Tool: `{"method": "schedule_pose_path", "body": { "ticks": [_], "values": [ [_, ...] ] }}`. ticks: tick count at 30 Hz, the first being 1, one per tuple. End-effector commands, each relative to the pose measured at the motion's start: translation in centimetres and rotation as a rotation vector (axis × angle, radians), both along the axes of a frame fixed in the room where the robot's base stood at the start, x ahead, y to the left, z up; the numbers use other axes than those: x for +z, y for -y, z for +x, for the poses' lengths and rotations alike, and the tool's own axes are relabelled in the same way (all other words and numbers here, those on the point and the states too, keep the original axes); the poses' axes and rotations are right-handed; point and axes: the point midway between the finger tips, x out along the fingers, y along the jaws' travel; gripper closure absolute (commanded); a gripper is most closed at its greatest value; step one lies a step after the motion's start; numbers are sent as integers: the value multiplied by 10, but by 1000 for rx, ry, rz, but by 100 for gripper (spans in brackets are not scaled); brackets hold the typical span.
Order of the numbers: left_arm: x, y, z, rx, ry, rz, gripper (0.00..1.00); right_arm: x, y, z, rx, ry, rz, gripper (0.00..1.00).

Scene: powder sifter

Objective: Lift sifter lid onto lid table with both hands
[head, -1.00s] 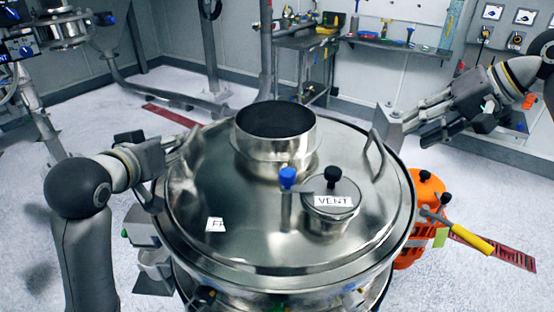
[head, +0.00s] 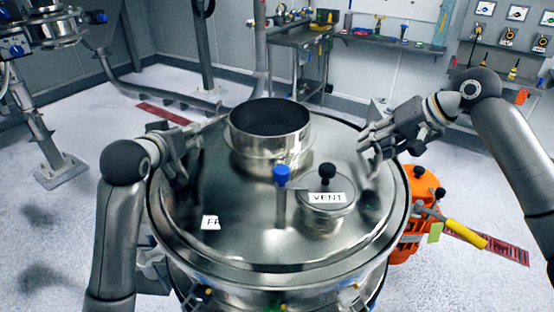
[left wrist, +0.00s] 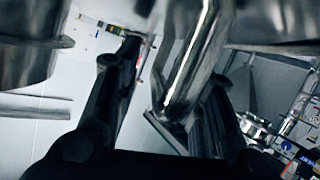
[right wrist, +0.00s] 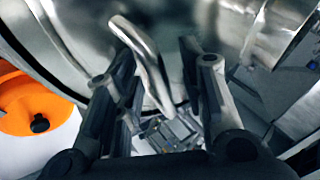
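The steel sifter lid (head: 250,225) sits on the round sifter body, with a wide open neck (head: 268,155) and a VENT cap (head: 327,205) on it. My left gripper (head: 192,155) is at the lid's left side. In the left wrist view, a shiny bar handle (left wrist: 190,75) lies between its two spread fingers. My right gripper (head: 370,148) is at the lid's right side. In the right wrist view, the right handle (right wrist: 145,58) lies between its spread fingers. Both handles are mostly hidden in the head view. I cannot clearly identify the lid table.
An orange unit (head: 422,190) with black knobs and a yellow-handled tool (head: 462,233) stands right of the sifter. A blue-topped post (head: 281,190) rises from the lid. A steel workbench (head: 300,42) is at the back. The floor (head: 70,130) at left is mostly clear.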

Motion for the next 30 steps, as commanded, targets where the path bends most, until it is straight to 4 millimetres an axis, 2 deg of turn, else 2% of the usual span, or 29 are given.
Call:
{"method": "schedule_pose_path", "body": {
  "ticks": [9, 18, 30],
  "values": [
    [0, 0, 1, -1, 0, 0, 63, -2, -1, 1, 0, 0, 0, 63],
    [0, 0, 1, 0, 0, 0, 100, -1, -1, 0, 0, 0, 0, 100],
    [-1, 0, 1, 0, 0, 0, 100, -1, 0, 1, -1, -1, -1, 100]
  ]
}}
